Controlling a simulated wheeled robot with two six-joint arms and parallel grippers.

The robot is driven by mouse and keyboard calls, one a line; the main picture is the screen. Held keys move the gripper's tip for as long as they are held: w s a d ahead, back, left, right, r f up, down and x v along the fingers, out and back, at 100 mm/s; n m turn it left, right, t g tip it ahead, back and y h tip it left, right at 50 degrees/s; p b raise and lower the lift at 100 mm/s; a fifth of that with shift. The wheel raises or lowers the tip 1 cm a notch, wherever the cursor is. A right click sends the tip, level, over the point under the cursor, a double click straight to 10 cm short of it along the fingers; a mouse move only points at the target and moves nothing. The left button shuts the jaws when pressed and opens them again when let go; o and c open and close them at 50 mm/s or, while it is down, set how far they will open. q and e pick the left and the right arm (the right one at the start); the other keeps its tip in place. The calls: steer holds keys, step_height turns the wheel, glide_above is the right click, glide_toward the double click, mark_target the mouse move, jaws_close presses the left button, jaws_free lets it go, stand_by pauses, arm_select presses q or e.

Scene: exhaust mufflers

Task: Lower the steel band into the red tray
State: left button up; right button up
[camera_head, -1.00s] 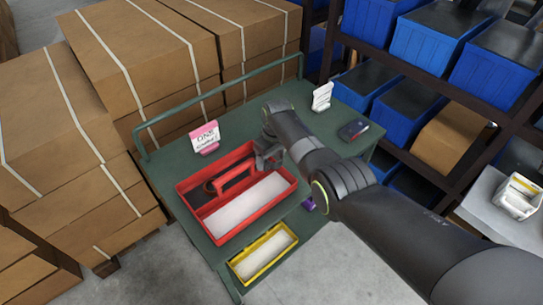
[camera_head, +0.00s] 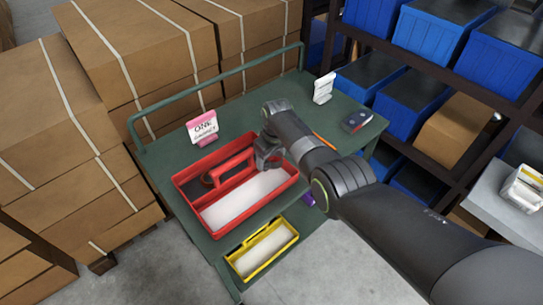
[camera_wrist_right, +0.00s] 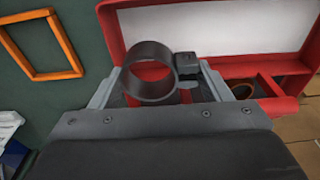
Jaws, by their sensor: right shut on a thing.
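The steel band is a dark round ring with a small block on its side; it shows in the right wrist view (camera_wrist_right: 152,50). My right gripper (camera_wrist_right: 160,72) is shut on it, with a finger on either side. In the head view my right gripper (camera_head: 268,160) is at the right part of the red tray (camera_head: 240,220), but the band is hard to make out there. The tray has a red handle bar across it and a white-lined front part. Whether the band touches the tray is unclear. My left gripper is not in view.
A dark ring (camera_head: 207,180) lies in the tray's rear part. A yellow tray (camera_head: 262,268) sits in front, lower down. An orange frame (camera_wrist_right: 42,47) lies on the green table. A pink-and-white sign (camera_head: 203,128), white card holder (camera_head: 323,88) and dark device (camera_head: 356,121) stand around.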

mark_target(271, 179)
steer(key=shift+f+b, duration=1.4)
steer(key=shift+f, duration=0.3)
steer(key=shift+f+b, duration=2.4)
steer(key=shift+f, duration=0.1)
stand_by(0.4)
steer(key=o, duration=1.1)
